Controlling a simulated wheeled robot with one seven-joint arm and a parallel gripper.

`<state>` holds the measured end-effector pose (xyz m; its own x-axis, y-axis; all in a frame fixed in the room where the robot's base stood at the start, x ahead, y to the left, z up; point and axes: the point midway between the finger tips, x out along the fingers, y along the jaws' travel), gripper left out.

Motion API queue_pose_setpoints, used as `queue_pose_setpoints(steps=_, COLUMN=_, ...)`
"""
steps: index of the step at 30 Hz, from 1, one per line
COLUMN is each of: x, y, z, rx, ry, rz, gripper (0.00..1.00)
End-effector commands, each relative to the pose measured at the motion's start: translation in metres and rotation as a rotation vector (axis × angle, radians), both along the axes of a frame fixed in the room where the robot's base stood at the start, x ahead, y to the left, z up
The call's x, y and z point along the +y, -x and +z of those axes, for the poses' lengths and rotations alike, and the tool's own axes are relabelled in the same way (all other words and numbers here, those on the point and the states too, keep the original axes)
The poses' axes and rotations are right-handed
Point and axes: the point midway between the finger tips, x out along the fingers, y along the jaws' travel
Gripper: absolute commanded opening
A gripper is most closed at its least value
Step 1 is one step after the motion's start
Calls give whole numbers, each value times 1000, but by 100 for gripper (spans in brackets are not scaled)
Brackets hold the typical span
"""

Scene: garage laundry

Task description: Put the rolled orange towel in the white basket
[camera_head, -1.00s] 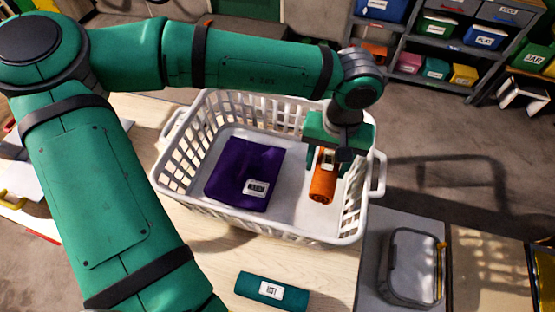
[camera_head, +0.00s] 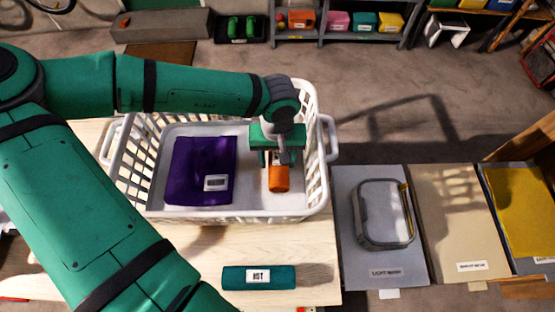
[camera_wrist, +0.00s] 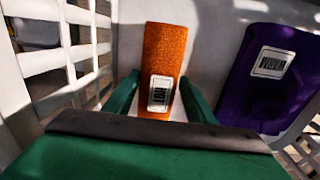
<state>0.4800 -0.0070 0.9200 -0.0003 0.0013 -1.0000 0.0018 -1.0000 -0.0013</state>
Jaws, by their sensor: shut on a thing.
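The rolled orange towel (camera_head: 278,178) is between the fingers of my gripper (camera_head: 277,158), inside the walls of the white basket (camera_head: 240,217). My gripper is shut on it. In the wrist view the orange towel (camera_wrist: 165,55) lies lengthwise between the two green fingers (camera_wrist: 155,95), with a white label facing the camera. I cannot tell whether the towel touches the basket floor. A folded purple cloth (camera_head: 201,170) with a white label lies in the basket, left of the orange towel.
A rolled teal towel (camera_head: 259,277) lies on the wooden table in front of the basket. To the right are a grey mat (camera_head: 380,265) with a clear-lidded container (camera_head: 384,213), a beige mat (camera_head: 462,220) and a yellow cloth (camera_head: 522,210).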

Motion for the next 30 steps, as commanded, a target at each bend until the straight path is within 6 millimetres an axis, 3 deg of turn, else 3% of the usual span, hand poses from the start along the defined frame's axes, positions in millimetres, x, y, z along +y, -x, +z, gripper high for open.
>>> queue_pose_setpoints(steps=3, x=-1, y=0, z=-9, rx=1, ry=1, rz=-2, gripper=18)
queue_pose_setpoints(steps=15, x=-1, y=0, z=-13, rx=0, ry=2, rz=-2, gripper=18)
queue_pose_setpoints(steps=16, x=-1, y=0, z=-13, rx=0, ry=1, rz=-2, gripper=55)
queue_pose_setpoints(steps=18, x=-1, y=0, z=-13, rx=0, ry=1, rz=-2, gripper=69)
queue_pose_setpoints(steps=30, x=-1, y=0, z=-9, rx=-1, ry=0, rz=-2, gripper=69)
